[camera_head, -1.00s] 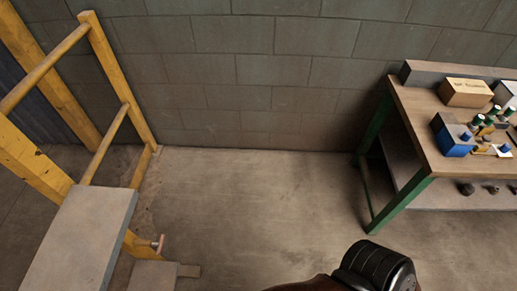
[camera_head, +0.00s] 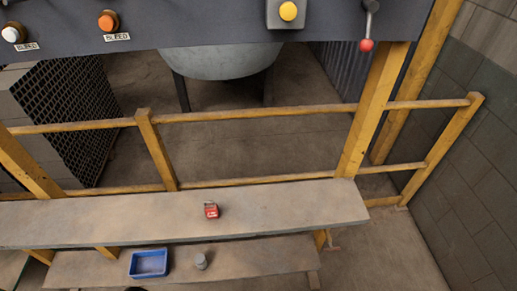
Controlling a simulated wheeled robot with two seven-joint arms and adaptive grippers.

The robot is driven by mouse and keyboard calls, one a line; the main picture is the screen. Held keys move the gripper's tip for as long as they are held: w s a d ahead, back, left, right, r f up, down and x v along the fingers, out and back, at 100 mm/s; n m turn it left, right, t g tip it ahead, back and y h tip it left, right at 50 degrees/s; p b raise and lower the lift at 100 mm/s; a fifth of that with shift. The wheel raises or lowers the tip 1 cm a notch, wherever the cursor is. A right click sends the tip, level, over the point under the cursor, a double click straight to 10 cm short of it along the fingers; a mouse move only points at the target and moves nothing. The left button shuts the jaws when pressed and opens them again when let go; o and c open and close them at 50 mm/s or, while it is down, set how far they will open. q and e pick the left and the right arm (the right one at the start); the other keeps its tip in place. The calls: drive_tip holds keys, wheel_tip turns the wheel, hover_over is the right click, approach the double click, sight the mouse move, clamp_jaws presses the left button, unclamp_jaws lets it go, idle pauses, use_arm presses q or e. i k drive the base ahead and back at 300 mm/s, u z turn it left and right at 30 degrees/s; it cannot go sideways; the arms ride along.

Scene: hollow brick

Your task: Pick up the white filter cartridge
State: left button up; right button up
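I cannot make out a white filter cartridge for certain. A small pale grey cylinder (camera_head: 200,262) stands upright on the lower grey shelf (camera_head: 245,258), to the right of a blue tray (camera_head: 148,263). It is too small to tell whether it is the cartridge. The inside of the blue tray looks empty. Neither gripper can be seen; only a dark sliver shows at the bottom edge below the tray, too little to identify.
A long grey upper bench (camera_head: 290,205) carries a small red object (camera_head: 211,210). Yellow rails (camera_head: 255,113) run behind it. A dark panel above has an orange button (camera_head: 107,21), a yellow button (camera_head: 289,11) and a red-knobbed lever (camera_head: 366,45). Bare floor shows at lower right.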

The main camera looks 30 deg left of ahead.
sight(199, 261)
drive_tip(key=u, duration=0.95)
